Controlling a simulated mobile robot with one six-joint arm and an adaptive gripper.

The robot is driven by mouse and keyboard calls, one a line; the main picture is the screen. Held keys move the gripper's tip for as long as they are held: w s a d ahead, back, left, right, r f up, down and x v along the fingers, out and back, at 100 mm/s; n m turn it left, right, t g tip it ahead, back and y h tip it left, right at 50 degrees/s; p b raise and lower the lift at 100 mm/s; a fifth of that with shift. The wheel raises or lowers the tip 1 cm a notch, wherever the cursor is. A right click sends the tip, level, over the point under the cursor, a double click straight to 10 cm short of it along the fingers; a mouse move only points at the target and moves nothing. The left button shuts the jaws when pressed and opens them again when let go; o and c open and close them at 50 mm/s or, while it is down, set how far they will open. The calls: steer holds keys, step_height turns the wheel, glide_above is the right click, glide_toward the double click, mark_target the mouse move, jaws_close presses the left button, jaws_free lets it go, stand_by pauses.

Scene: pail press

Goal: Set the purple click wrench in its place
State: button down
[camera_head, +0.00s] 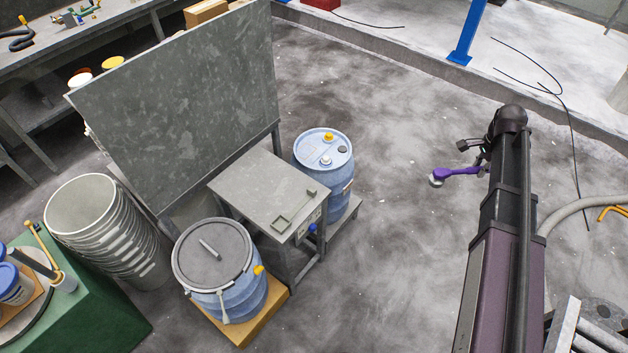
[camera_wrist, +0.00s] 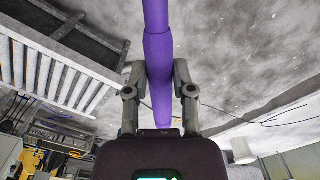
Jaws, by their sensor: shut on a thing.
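The purple click wrench (camera_head: 458,171) is held out to the left of my arm, above the floor, with a grey round head at its left end. My gripper (camera_head: 483,158) is shut on its handle at the right end. In the wrist view the purple handle (camera_wrist: 158,62) stands upright in the picture between both fingers of my gripper (camera_wrist: 158,80), which press on its sides. The wrench's head is out of the wrist view. Which spot is the wrench's place I cannot tell.
A small grey metal table (camera_head: 262,185) bears a shallow rectangular frame (camera_head: 294,211). A blue drum (camera_head: 323,160) stands behind it, and a lidded blue drum (camera_head: 222,270) in front. A tall grey panel (camera_head: 185,95) rises behind. Open floor lies between table and wrench.

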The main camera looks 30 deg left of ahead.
steer(key=shift+w, duration=0.45)
steer(key=shift+a, duration=0.25)
